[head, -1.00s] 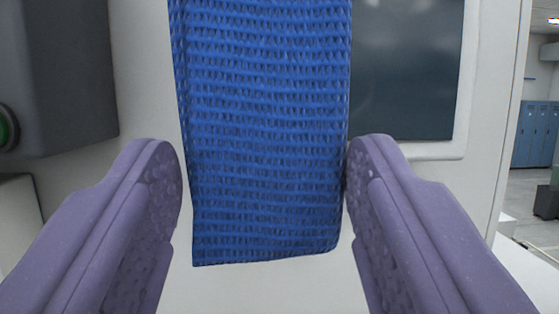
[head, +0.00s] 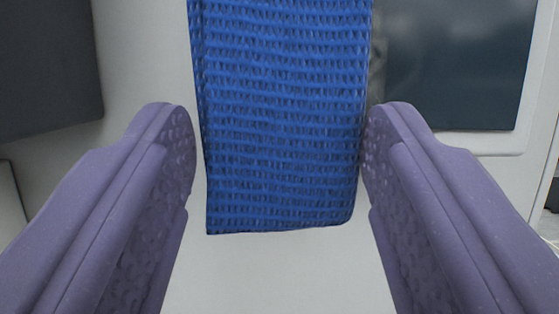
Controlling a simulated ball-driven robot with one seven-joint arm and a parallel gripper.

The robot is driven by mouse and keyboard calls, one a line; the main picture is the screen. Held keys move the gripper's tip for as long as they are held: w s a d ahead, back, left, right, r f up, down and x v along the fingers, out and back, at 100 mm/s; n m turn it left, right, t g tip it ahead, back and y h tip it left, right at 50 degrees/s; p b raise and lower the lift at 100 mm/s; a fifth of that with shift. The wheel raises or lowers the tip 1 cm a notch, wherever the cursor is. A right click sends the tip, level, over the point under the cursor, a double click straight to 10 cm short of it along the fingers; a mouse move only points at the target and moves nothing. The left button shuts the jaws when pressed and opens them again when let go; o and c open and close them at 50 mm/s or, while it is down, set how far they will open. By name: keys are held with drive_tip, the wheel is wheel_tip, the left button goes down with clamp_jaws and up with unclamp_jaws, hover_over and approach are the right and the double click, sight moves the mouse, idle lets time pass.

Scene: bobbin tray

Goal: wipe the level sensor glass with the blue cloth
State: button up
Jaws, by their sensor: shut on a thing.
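The blue cloth (head: 285,115), a woven strip, hangs upright between the two purple fingers of my gripper (head: 279,150) in the head view. My gripper is shut on it. The cloth's lower edge is free below the fingertips, and its top runs out of the picture. A dark glass-like panel (head: 455,65) in a white frame is right of the cloth, which covers its left part. I cannot tell whether this panel is the level sensor glass. A dull, smeary strip (head: 377,50) shows on it beside the cloth's right edge.
A dark grey box (head: 45,65) juts out at the upper left. A pale wall or cabinet face (head: 145,60) stands behind the cloth and fills the middle. A narrow strip of the room shows at the far right edge.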

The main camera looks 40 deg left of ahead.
drive_tip(key=shift+w+a+b, duration=0.4)
drive_tip(key=shift+w+a, duration=0.35)
drive_tip(key=shift+w, duration=0.15)
idle(0.3)
drive_tip(key=w+d, duration=0.2)
drive_tip(key=d, duration=0.1)
drive_tip(key=shift+w+d, duration=0.15)
drive_tip(key=shift+w, duration=0.05)
drive_tip(key=shift+f, duration=0.1)
drive_tip(key=shift+b, duration=0.3)
